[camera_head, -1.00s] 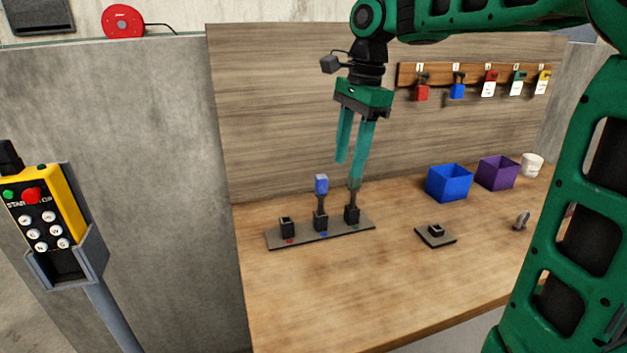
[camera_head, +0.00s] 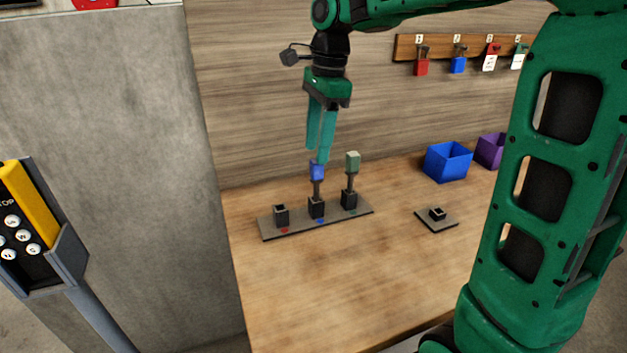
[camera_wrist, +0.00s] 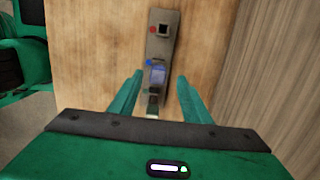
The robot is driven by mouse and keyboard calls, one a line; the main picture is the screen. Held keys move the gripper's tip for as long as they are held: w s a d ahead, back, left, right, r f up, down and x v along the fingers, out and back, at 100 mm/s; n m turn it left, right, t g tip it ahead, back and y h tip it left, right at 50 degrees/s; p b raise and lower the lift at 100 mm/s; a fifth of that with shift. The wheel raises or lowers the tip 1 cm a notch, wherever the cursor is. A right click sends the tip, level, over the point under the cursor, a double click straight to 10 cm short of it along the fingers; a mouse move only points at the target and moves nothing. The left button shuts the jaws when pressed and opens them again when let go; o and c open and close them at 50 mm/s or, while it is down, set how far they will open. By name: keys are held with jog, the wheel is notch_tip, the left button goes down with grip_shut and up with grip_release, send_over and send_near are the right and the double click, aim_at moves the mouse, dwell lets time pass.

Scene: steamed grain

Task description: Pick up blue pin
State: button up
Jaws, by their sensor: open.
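The blue pin (camera_head: 317,171) stands upright in the middle black socket of a grey strip holder (camera_head: 267,226) on the wooden table. In the wrist view the blue pin (camera_wrist: 157,76) lies between my two fingers, seen from above. My gripper (camera_head: 319,156) is open, pointing down, with its fingertips at or just above the pin's blue top. The exact height gap is hard to tell. A grey-green pin (camera_head: 352,162) stands in the right socket, marked green. The left socket (camera_head: 282,215), marked red, is empty.
A small square base with a socket (camera_head: 437,215) sits to the right. A blue bin (camera_head: 448,162) and a purple bin (camera_head: 489,150) stand behind it. Padlocks (camera_head: 458,64) hang on a wall board. The table front is clear.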

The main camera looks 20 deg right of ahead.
send_over(317, 189)
jog(key=f, duration=0.5)
jog(key=shift+w+d, duration=0.1)
jog(key=shift+w, duration=0.3)
grip_shut()
